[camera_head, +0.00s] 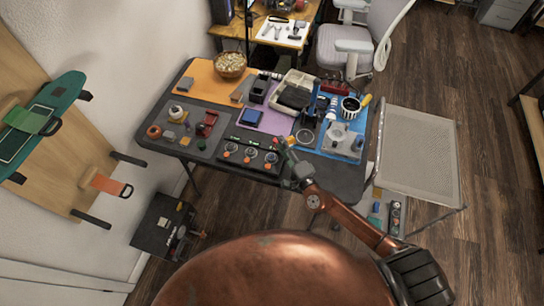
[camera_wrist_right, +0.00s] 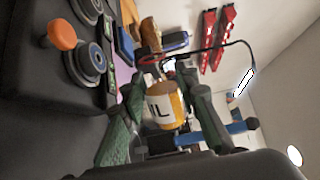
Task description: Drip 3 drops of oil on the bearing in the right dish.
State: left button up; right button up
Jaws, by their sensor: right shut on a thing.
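The black dish tray (camera_head: 236,167) lies at the table's front edge with three round dishes in a row, each with a grey ring-shaped bearing. The right dish (camera_head: 271,158) is closest to my right gripper (camera_head: 288,157). In the right wrist view, dishes with bearings show at upper left, one dish (camera_wrist_right: 88,62) beside an orange knob (camera_wrist_right: 62,36). My right gripper is shut on the oil bottle (camera_wrist_right: 164,108), a yellow-orange bottle with a white label, partly read as "IL". My left gripper is out of view.
The table (camera_head: 335,182) is crowded. A wooden bowl (camera_head: 229,64) stands at the back, a striped cup (camera_head: 350,108) and a grey fixture (camera_head: 343,141) at right, red parts (camera_head: 206,124) at left. A mesh-topped stand (camera_head: 418,150) is right of the table.

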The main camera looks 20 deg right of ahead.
jog(key=shift+r+n+p, duration=0.6)
jog(key=shift+n+p, duration=0.2)
jog(key=shift+p, duration=0.4)
jog(key=shift+a+r+n+p, duration=0.1)
jog(key=shift+r+n+p, duration=0.15)
jog(key=shift+n+p, duration=1.05)
dwell(2.8)
jog(key=shift+f+m+b, duration=0.5)
jog(key=shift+m+b, duration=0.2)
jog(key=m+b, duration=0.1)
jog(key=f+m+b, duration=0.1)
jog(key=m, duration=0.1)
jog(key=m+b, duration=0.1)
jog(key=shift+f, duration=0.25)
